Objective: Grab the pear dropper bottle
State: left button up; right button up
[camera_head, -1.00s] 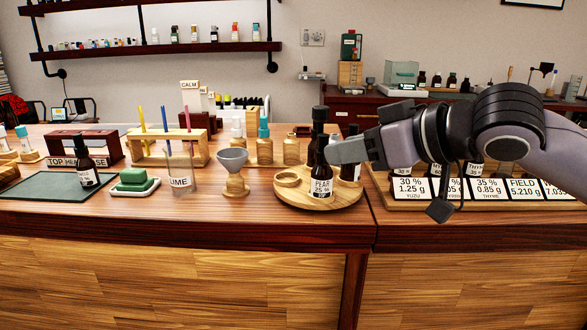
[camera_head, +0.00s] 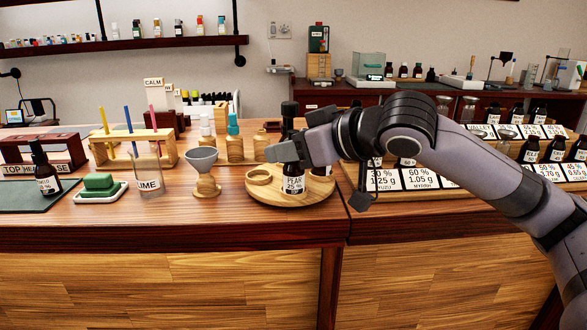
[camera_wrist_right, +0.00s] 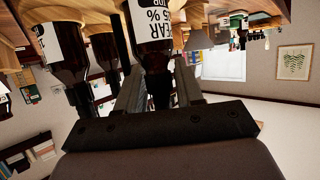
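The pear dropper bottle (camera_head: 292,186) is a dark bottle with a white PEAR label, standing upright on the front of a round wooden tray (camera_head: 318,195). My right gripper (camera_head: 283,152) is at its upper part and hides its top in the head view. In the right wrist view the pear bottle (camera_wrist_right: 152,35) appears upside down, its dark neck and cap between the two fingers (camera_wrist_right: 157,88). The fingers are apart, and I see no clear grip on it. My left gripper is not in view.
Another dark bottle (camera_head: 289,118) stands close behind on the tray, and an empty wooden ring (camera_head: 259,177) is at its left. A funnel on a wooden stand (camera_head: 204,170) and a LIME beaker (camera_head: 148,178) stand further left. Labelled bottle racks (camera_head: 420,180) lie right.

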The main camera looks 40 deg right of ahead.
jog(key=shift+w+a+f, duration=0.15)
jog(key=shift+w, duration=0.25)
grip_shut()
